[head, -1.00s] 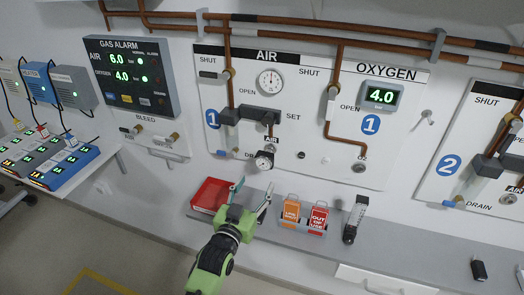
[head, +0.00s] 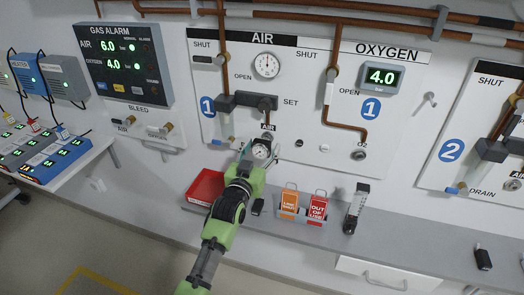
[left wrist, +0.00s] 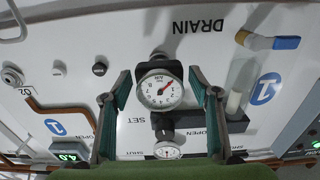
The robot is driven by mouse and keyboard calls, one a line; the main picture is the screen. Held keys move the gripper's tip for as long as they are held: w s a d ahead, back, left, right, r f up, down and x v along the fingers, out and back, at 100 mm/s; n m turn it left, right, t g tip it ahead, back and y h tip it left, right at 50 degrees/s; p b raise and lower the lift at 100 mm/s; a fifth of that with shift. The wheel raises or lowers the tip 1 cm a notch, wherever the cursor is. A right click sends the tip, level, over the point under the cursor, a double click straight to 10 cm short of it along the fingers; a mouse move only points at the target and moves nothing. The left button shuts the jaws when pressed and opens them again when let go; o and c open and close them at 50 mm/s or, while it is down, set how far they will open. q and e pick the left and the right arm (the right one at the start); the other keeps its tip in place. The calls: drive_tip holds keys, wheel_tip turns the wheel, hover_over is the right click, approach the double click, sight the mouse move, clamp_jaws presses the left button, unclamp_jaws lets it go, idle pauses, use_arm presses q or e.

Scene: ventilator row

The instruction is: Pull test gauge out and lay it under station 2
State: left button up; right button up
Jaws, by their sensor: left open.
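The test gauge (head: 261,151) is a small round dial plugged in at the AIR outlet of station 1 on the wall panel. In the left wrist view its white face with a red needle (left wrist: 159,91) sits between my fingers. My left gripper (head: 258,150) is open, one finger on each side of the gauge; I cannot tell whether they touch it. It also shows in the left wrist view (left wrist: 160,75). The station 2 panel (head: 478,140) is at the right, with the grey shelf (head: 418,232) running below it. My right gripper is not in view.
A small dark object (head: 482,259) lies at the right. The shelf between flowmeter and dark object looks clear.

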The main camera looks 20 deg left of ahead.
use_arm(q)
drive_tip(key=shift+w, duration=0.35)
idle(0.5)
drive_tip(key=shift+r, duration=0.1)
drive_tip(key=c, duration=1.5)
